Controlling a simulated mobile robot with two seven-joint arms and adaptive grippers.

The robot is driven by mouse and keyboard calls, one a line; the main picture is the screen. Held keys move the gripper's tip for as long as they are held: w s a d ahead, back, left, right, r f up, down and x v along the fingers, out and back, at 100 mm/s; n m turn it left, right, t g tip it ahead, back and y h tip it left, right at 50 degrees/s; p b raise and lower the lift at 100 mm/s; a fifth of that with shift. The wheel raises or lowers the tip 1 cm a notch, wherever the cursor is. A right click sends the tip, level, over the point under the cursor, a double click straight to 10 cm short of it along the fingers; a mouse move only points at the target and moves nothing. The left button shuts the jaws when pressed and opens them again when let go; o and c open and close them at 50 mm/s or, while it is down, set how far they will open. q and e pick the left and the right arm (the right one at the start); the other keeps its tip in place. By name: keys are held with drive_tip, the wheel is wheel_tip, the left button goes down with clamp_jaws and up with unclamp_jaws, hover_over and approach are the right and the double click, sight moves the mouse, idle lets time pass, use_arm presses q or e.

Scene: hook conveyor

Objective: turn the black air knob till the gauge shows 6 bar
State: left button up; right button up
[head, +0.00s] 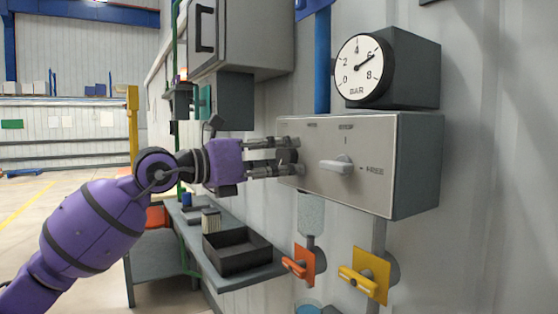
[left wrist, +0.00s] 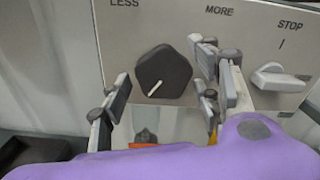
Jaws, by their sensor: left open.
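The black air knob (left wrist: 163,70) is a five-sided knob with a white mark on a grey panel, below the words LESS and MORE, in the left wrist view. In the head view the knob (head: 286,157) is partly hidden by my left gripper. My left gripper (head: 291,156) is open, with its fingers on either side of the knob; I cannot tell whether they touch it. The round white BAR gauge (head: 357,67) is above the panel in the head view, and its needle points up and right, at about the 6. My right gripper is out of view.
A white handle (head: 337,166) marked STOP and FREE is on the same panel (head: 390,190), right of the knob. Orange (head: 303,264) and yellow (head: 364,276) valves are below.

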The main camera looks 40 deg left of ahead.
use_arm(q)
drive_tip(key=shift+s+r, duration=0.1)
drive_tip(key=v, duration=1.1)
drive_tip(key=shift+s+a, duration=0.15)
drive_tip(key=shift+s, duration=0.25)
drive_tip(key=shift+o, duration=0.4)
